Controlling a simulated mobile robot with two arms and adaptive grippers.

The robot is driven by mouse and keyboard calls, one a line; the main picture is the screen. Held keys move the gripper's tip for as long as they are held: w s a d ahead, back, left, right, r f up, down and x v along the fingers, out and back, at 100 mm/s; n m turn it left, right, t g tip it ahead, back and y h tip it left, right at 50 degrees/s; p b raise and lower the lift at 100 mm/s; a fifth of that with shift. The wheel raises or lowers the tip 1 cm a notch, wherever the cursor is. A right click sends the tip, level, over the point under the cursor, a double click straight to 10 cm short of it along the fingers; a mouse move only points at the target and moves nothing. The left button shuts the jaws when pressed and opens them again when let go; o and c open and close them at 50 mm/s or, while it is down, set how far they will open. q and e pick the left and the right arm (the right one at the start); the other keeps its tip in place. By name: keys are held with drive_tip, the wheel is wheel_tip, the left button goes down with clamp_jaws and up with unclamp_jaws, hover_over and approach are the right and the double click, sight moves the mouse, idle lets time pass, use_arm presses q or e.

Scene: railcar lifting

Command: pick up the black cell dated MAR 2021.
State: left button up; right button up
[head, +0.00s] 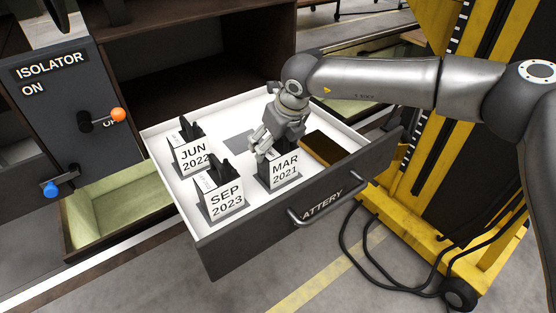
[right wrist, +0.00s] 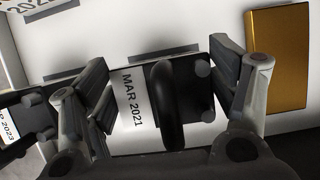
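The black cell dated MAR 2021 (head: 283,171) stands upright in the open drawer, at its front middle, its white label facing front. In the right wrist view the cell (right wrist: 131,103) shows from above, with a black loop handle. My right gripper (head: 270,140) is over it, hiding its top in the head view. In the right wrist view the right gripper's fingers (right wrist: 165,82) stand apart on either side of the cell, with narrow gaps seeming to show. My left gripper is not in view.
The cells JUN 2022 (head: 193,157) and SEP 2023 (head: 224,200) stand to the left in the white-lined drawer (head: 160,140). A brown-gold block (head: 326,149) lies at the right. The isolator panel (head: 60,110) is at left, a yellow-black frame (head: 405,190) at right.

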drive_tip(key=c, duration=1.4)
drive_tip(key=shift+w+r, duration=0.2)
drive_tip(key=shift+w, duration=0.05)
